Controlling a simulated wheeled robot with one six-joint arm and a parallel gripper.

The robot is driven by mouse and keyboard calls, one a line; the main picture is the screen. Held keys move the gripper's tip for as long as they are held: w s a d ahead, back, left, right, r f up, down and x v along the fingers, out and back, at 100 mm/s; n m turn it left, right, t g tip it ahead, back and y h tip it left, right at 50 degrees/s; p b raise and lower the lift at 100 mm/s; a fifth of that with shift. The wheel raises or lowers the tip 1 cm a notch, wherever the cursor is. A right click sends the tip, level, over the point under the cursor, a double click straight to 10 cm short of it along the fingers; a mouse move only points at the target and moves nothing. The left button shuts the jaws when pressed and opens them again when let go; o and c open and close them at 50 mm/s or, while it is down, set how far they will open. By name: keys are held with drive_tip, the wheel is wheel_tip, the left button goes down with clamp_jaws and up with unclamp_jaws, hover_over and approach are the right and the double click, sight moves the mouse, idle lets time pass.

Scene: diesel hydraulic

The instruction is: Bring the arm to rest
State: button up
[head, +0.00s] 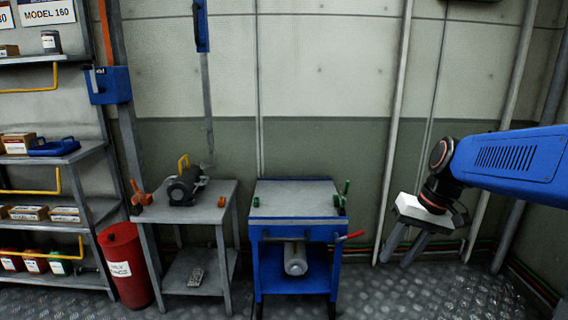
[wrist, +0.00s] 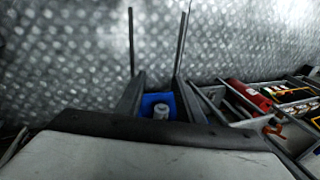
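My arm (head: 515,160) reaches in from the right edge of the head view, its blue link roughly level. My gripper (head: 394,262) hangs from its end, pointing down and a little left. Its two grey fingers are apart, with nothing between them. In the wrist view the fingers of my gripper (wrist: 157,40) also stand apart and empty. In the head view the gripper is right of the blue cart and touches nothing that I can see.
A blue cart (head: 292,230) holds a grey cylinder (head: 295,258) on its lower shelf. Left of it stand a grey table (head: 170,212) with a dark motor-like unit (head: 186,187), a red bin (head: 126,264) and shelving (head: 85,155). Floor right of the cart is clear.

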drive_tip(key=s+d+f+t+h, duration=0.1)
drive_tip(key=s+f, duration=0.1)
drive_tip(key=s, duration=0.6)
drive_tip(key=s+f+n+t+h, duration=0.1)
drive_tip(key=s+f+t+h, duration=0.1)
drive_tip(key=s, duration=0.6)
drive_tip(key=shift+s+d+f+t, duration=0.3)
drive_tip(key=shift+d+f, duration=0.1)
drive_tip(key=shift+f, duration=0.1)
